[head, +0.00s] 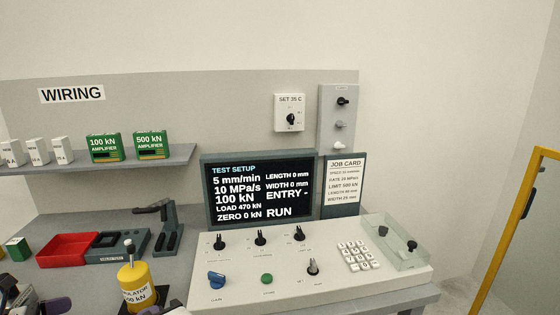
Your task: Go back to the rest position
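The console (320,262) stands at the lower middle, with several black knobs, a blue knob (216,280), a green button (267,279) and a white keypad (358,255). Its screen (258,190) reads TEST SETUP, 5 mm/min, 10 MPa/s, 100 kN, LOAD 470 kN, ZERO 0 kN, LENGTH 0 mm, WIDTH 0 mm, ENTRY - and RUN. Dark parts at the bottom left edge, cut off by the frame, seem to be my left gripper (30,298); its fingers cannot be made out. My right gripper cannot be identified in view.
A yellow cylinder (137,283) stands upright left of the console. Behind it are a red tray (68,250) and a dark grey fixture (122,246). A shelf (150,160) carries two green amplifiers and white modules. A job card (343,182) stands right of the screen. A yellow frame (512,230) stands far right.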

